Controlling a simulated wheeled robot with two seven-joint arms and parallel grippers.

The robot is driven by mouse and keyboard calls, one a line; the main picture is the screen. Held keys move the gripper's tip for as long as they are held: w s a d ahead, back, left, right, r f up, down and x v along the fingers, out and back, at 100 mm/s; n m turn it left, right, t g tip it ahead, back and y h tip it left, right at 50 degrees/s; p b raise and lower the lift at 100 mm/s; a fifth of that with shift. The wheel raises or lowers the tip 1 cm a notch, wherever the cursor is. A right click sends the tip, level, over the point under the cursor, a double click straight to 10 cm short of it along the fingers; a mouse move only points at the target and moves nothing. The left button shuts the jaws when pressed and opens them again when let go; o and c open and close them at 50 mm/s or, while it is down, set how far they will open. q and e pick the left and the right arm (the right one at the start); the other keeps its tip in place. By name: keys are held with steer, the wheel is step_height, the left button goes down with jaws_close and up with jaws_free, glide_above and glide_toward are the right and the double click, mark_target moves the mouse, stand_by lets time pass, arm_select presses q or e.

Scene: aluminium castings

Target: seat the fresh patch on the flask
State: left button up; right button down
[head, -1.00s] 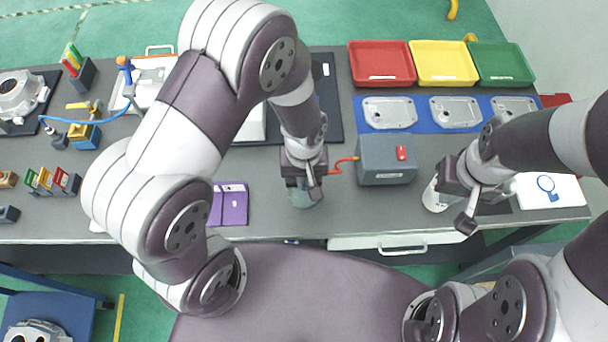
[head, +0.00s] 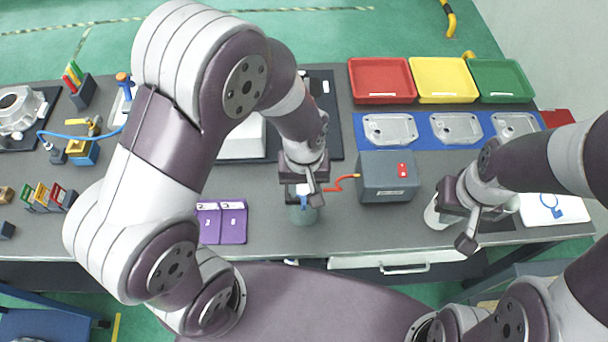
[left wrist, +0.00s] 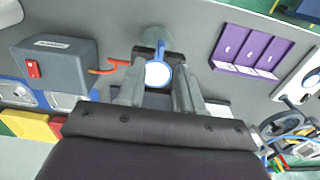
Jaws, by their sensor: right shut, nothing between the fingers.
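A greenish round vessel (head: 303,213), possibly the flask, stands near the table's front edge; it also shows in the left wrist view (left wrist: 155,38). My left gripper (head: 305,188) is above it. A blue-rimmed white disc (left wrist: 157,75) with a blue stem shows between the left fingers (left wrist: 160,62). I cannot tell whether the fingers press on it, or whether it is the patch. My right gripper (head: 468,222) is shut and empty beside a white cylinder (head: 433,213), which it partly hides.
A grey box (head: 385,178) with a red switch and red lead stands right of the vessel. Purple numbered cards (head: 222,222) lie to its left. Castings (head: 390,129) lie on a blue mat before the red tray (head: 381,82). A white card (head: 540,208) lies far right.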

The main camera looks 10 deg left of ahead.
mark_target(304, 201)
arm_select(q)
step_height(304, 201, up, 8)
steer(key=shift+f+b, duration=0.15)
steer(key=shift+b, duration=0.25)
steer(key=shift+s, duration=0.1)
